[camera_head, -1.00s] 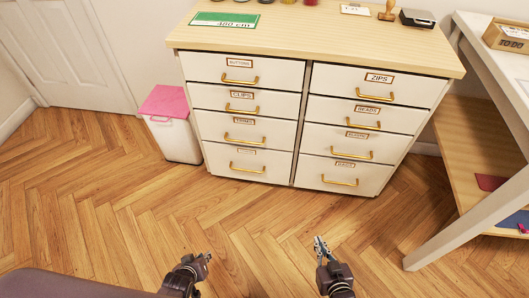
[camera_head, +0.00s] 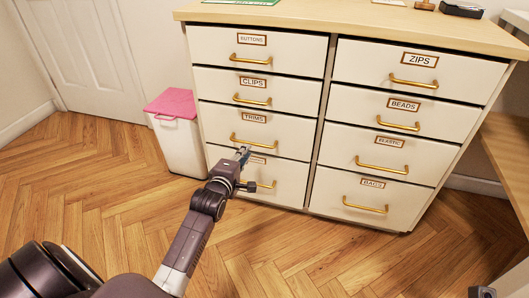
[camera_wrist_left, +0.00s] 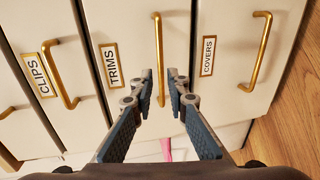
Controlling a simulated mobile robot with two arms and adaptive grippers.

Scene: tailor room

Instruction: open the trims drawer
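The trims drawer (camera_head: 290,138) is in the left column of the white cabinet, third from the top, and looks shut. Its gold bar handle (camera_head: 250,142) also shows in the left wrist view (camera_wrist_left: 157,45). My left gripper (camera_head: 243,153) is just in front of the cabinet, slightly below that handle in the head view. In the left wrist view its fingers (camera_wrist_left: 161,82) are apart and empty, with the handle's end lined up between the fingertips. I cannot tell whether the fingers reach around it. A dark part of my right arm shows at the head view's bottom right edge; its fingers cannot be made out.
The clips drawer (camera_head: 295,92) is above and the covers drawer (camera_wrist_left: 225,75) below. A second column of drawers (camera_head: 395,150) stands to the right. A white bin with a pink lid (camera_head: 172,102) stands left of the cabinet. The wooden floor in front is clear.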

